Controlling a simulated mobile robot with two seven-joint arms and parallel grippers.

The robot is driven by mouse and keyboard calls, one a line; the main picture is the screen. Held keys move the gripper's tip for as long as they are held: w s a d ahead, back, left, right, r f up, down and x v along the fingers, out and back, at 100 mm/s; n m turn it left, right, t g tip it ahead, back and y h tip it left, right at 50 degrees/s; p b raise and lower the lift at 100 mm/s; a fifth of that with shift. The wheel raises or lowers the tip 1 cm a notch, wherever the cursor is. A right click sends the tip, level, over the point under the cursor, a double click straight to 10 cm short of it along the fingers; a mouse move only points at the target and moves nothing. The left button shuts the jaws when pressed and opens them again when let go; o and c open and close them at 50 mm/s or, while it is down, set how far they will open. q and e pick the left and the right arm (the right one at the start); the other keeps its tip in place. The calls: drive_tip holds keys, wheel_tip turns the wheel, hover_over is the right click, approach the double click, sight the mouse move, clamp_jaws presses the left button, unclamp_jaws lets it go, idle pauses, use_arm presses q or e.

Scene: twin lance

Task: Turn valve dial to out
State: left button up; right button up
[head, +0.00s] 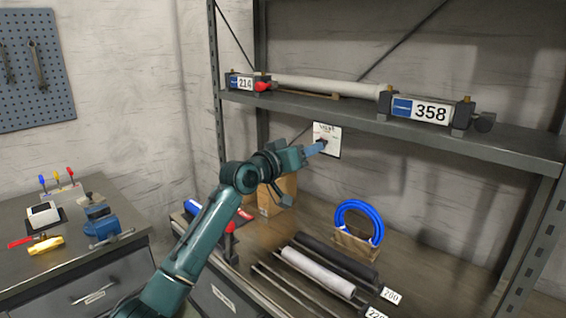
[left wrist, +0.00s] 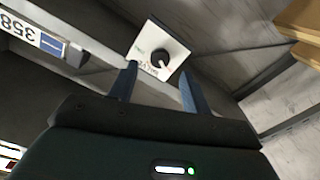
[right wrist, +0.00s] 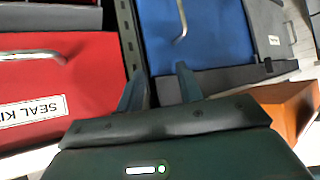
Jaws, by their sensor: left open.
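The valve dial is a round black knob (left wrist: 163,59) on a white square plate (left wrist: 150,36) with small lettering, partly green. A small light and red mark shows at the knob's edge; I cannot read the dial's setting. In the head view the plate (head: 332,132) is on the wall under the shelf, its lower part covered by my left gripper (head: 318,148). In the left wrist view that gripper (left wrist: 158,80) is open, its fingers short of the knob and apart from it.
A metal shelf (head: 400,131) with a pipe between blocks marked 214 and 358 runs above the plate. The bench (head: 403,265) below holds rods, a blue hose coil (head: 359,222) and a cardboard box (head: 280,193). A side bench (head: 72,250) stands left.

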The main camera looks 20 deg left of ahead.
use_arm(q)
drive_tip(key=b+v, duration=0.1)
drive_tip(key=v, duration=0.7)
drive_tip(key=shift+s+b, duration=0.3)
use_arm(e)
drive_tip(key=shift+a+f, duration=0.25)
drive_tip(key=shift+a, duration=0.05)
use_arm(q)
drive_tip(key=shift+a, duration=0.15)
